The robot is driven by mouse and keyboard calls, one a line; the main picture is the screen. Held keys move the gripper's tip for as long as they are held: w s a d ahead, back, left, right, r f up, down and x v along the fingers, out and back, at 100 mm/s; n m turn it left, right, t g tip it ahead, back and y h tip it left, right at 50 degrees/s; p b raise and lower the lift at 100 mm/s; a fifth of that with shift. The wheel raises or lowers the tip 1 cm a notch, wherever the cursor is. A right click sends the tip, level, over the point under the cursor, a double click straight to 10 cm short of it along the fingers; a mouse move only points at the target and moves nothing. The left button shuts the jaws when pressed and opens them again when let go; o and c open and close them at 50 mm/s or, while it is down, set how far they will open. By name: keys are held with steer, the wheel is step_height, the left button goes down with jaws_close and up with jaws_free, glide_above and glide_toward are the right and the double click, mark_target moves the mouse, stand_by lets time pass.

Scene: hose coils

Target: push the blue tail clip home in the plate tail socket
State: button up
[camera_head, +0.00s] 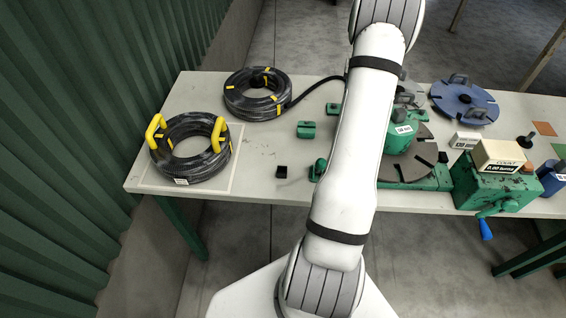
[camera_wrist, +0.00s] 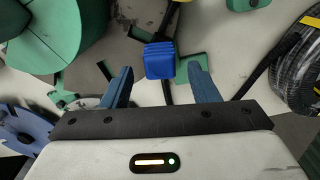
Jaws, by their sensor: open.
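A blue block-shaped clip (camera_wrist: 160,60) shows in the wrist view, with a yellow piece behind its far end. My gripper (camera_wrist: 160,71) is open, its two blue fingers standing either side of the clip with a gap on each side. I cannot tell whether the clip is level with the fingertips. The slotted plate (camera_head: 406,168) sits under the green drum (camera_head: 400,130) on the bench in the head view. The drum (camera_wrist: 45,35) also shows in the wrist view. I cannot make out the tail socket for certain. In the head view my arm hides the gripper and the clip.
A black hose coil with yellow handles (camera_head: 188,146) lies at the bench's left, another coil (camera_head: 257,93) behind it. A green crank box (camera_head: 492,186) and blue disc (camera_head: 464,103) stand right. Small green blocks (camera_head: 306,130) lie mid-bench.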

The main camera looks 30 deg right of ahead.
steer(key=shift+r+p, duration=0.6)
steer(key=shift+r, duration=0.65)
step_height(320, 180, up, 8)
steer(key=f+b, duration=0.1)
steer(key=b, duration=0.1)
steer(key=s+a+r+n+t, duration=0.1)
steer(key=a+r+n, duration=0.15)
steer(key=a, duration=0.65)
steer(key=s+a+r+n+b, duration=0.1)
steer(key=a+r, duration=0.3)
steer(key=a, duration=0.6)
steer(key=s+a+r+n+t, duration=0.1)
steer(key=a+r, duration=0.2)
steer(key=a, duration=0.6)
steer(key=s+a+f+n, duration=0.2)
steer(key=s+a, duration=0.6)
steer(key=s+a+f+n+t+b, duration=0.1)
steer(key=s+a+f+n, duration=0.1)
steer(key=s+a, duration=0.6)
steer(key=shift+a+f, duration=0.25)
